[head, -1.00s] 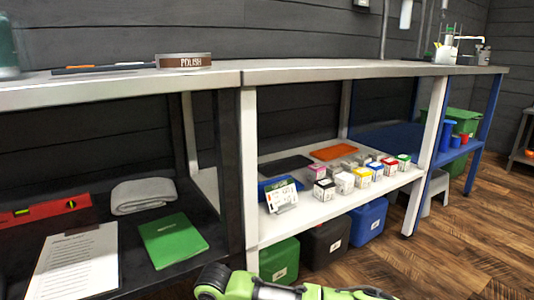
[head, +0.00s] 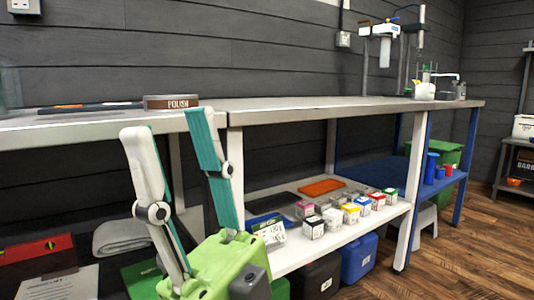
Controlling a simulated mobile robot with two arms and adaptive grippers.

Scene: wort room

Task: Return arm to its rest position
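My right gripper (head: 171,124) stands large in the foreground of the head view, left of the middle. Its green body is at the bottom and its two grey-and-teal fingers point up. The fingers are spread apart with nothing between them, so it is open and empty. It is in front of the workbench (head: 300,107) and hides part of the lower shelves. My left gripper is not in view.
A polish tin (head: 171,102) stands on the bench top at the left. Several small boxes (head: 351,212) stand on the white lower shelf, with an orange tray (head: 321,187) behind them. A blue bin (head: 359,258) is below. The wooden floor (head: 455,255) at the right is clear.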

